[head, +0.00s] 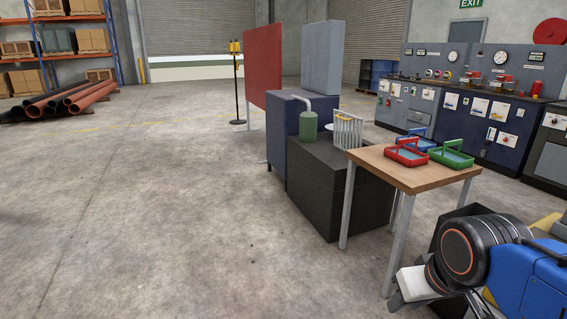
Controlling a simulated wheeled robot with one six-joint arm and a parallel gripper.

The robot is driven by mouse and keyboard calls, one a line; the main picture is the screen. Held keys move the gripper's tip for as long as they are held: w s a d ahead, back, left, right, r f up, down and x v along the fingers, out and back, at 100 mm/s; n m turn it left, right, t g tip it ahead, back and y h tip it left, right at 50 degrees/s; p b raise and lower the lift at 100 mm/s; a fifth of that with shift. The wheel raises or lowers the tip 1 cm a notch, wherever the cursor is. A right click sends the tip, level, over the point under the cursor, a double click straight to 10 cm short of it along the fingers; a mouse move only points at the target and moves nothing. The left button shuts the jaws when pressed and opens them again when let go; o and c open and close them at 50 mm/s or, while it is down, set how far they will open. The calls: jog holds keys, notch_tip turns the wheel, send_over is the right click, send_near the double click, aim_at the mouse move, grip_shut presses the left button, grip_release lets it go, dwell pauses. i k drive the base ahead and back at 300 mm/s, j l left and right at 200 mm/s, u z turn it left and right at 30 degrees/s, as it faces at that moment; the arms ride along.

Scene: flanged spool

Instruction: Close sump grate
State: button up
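A pale slatted grate (348,131) stands upright, slats roughly vertical, on top of a dark box-shaped cabinet (318,190). It looks raised rather than lying flat. A pale round edge shows just left of it, partly hidden; I cannot tell whether this is the sump opening. A green cylinder (308,126) with a bent pale pipe stands left of the grate. Parts of my own arm fill the lower right corner, well in front of the cabinet and apart from the grate. I cannot make out my gripper's fingers in this view.
A wooden-topped table (380,173) stands right of the cabinet, bearing a red tray (405,157), a green tray (452,158) and a blue tray (416,141). A blue-grey cabinet (283,130) and red panel (259,68) stand behind.

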aim_at(338, 116)
jog(key=i+z, duration=0.2)
jog(key=i, duration=0.6)
jog(key=i+z, duration=0.2)
jog(key=i, duration=0.6)
